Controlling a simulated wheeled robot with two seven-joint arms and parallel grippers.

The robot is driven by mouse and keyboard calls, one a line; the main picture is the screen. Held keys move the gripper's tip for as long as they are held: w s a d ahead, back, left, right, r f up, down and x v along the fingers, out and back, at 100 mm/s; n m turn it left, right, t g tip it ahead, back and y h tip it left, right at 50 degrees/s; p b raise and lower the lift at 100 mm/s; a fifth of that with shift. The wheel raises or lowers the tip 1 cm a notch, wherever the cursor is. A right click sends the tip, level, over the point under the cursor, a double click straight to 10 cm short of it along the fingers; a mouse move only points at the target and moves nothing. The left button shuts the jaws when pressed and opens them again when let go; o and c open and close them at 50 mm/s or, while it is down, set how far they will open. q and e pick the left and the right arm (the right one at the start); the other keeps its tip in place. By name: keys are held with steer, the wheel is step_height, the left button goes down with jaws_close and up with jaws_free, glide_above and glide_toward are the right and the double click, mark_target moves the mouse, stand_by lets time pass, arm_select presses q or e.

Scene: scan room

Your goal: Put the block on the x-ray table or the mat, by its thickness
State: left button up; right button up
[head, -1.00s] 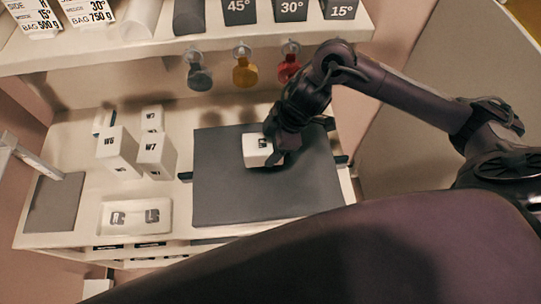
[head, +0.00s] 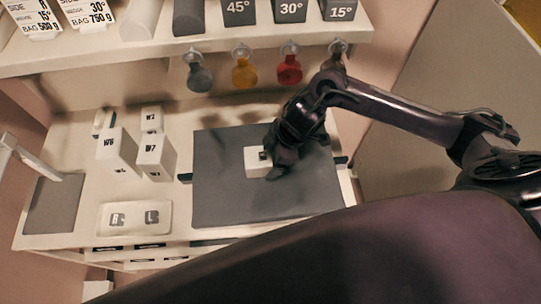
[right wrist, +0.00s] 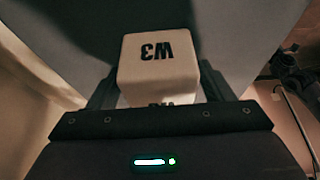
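The white block marked W3 (head: 256,162) is over the large dark grey slab (head: 225,200), which looks like the x-ray table top. I cannot tell whether it touches the slab. My right gripper (head: 277,168) comes down on it from the right. In the right wrist view the block (right wrist: 160,65) sits between the two fingers (right wrist: 160,85), which lie close against its sides. A smaller grey mat (head: 55,205) lies at the far left of the counter. My left gripper is not in view.
Several white blocks (head: 118,150) stand left of the slab. A white tray (head: 135,228) with R and L markers lies in front of them. Coloured tags (head: 244,72) hang under the shelf (head: 110,55), which holds wedges and cards. The slab's left part is bare.

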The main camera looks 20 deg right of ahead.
steer(key=shift+o, duration=0.5)
steer(key=shift+r, duration=0.1)
steer(key=shift+d+r, duration=0.1)
steer(key=shift+r, duration=0.1)
steer(key=v, duration=1.1)
steer(key=shift+r+b, duration=0.4)
steer(key=shift+b, duration=0.05)
steer(key=shift+s+f, duration=0.1)
steer(key=shift+s, duration=0.1)
